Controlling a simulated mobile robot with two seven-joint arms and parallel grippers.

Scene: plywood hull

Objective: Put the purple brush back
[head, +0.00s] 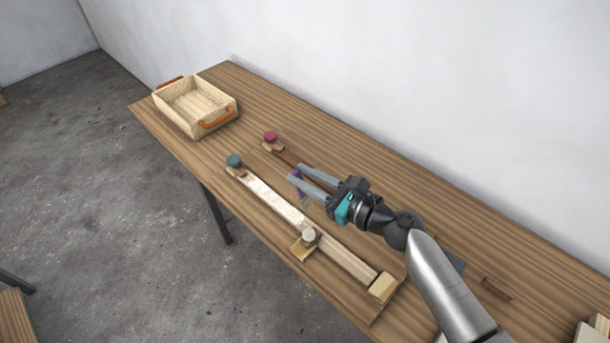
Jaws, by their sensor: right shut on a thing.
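The purple brush (298,184) is between the fingers of my right gripper (297,174), over the middle of the wooden bench. Only a purple part of it and a pale lower end show; the fingers hide the rest. My right gripper is shut on it. I cannot tell whether its lower end touches the bench. My left gripper is out of view.
A long pale wooden strip (272,198) lies along the bench's (345,158) front, with a teal knob (234,160) and a white knob (309,234). A basket with orange handles (196,105) stands at the far left end.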

